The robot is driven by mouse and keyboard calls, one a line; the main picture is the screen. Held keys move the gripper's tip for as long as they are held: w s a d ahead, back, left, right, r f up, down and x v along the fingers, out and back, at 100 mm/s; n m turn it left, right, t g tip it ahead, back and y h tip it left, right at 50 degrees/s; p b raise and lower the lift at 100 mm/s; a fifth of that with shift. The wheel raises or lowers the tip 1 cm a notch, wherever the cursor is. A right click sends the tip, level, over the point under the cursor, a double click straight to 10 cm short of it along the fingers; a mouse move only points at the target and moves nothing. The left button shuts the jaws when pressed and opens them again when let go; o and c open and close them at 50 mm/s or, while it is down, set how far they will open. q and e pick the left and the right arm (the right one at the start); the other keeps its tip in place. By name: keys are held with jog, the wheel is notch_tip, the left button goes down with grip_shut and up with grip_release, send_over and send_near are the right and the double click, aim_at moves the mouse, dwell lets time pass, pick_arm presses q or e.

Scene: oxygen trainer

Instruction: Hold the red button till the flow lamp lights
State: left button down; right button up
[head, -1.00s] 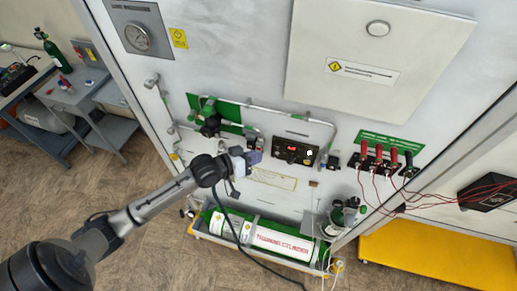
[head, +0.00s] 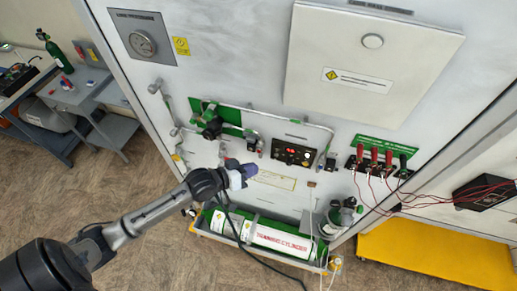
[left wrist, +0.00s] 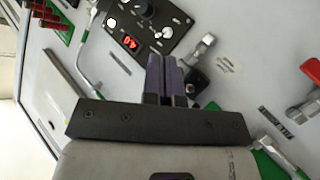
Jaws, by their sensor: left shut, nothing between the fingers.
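My left gripper (head: 249,170) is shut and empty, left of and below the panel in the head view. Its purple fingers (left wrist: 165,66) point towards the panel's lower edge. My right gripper is not in view.
Pipes and valves (head: 211,128) are left of the panel. Red and black plugs with wires (head: 378,160) are to its right. A green and white cylinder (head: 275,238) lies in a tray below. A red-handled valve (left wrist: 308,72) is at the wrist view's right.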

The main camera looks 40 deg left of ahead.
pick_arm(q)
jog(key=shift+s+d+p, duration=0.25)
jog(key=shift+s, duration=0.35)
jog(key=shift+s+d+p, duration=0.25)
jog(key=shift+s, duration=0.3)
jog(key=s+a+f+m+g+y, duration=0.2)
jog(key=s+f+m+g+y, duration=0.25)
jog(key=s+g, duration=0.25)
jog(key=s+d+g, duration=0.1)
jog(key=s+d, duration=0.3)
jog(key=s, duration=0.3)
jog(key=s+d+n+g, duration=0.1)
jog(key=s+d+g, duration=0.1)
jog(key=s+d, duration=0.2)
jog(key=s, duration=0.3)
jog(key=shift+s+d+r, duration=0.2)
jog(key=shift+s+r, duration=0.1)
jog(key=shift+s, duration=0.1)
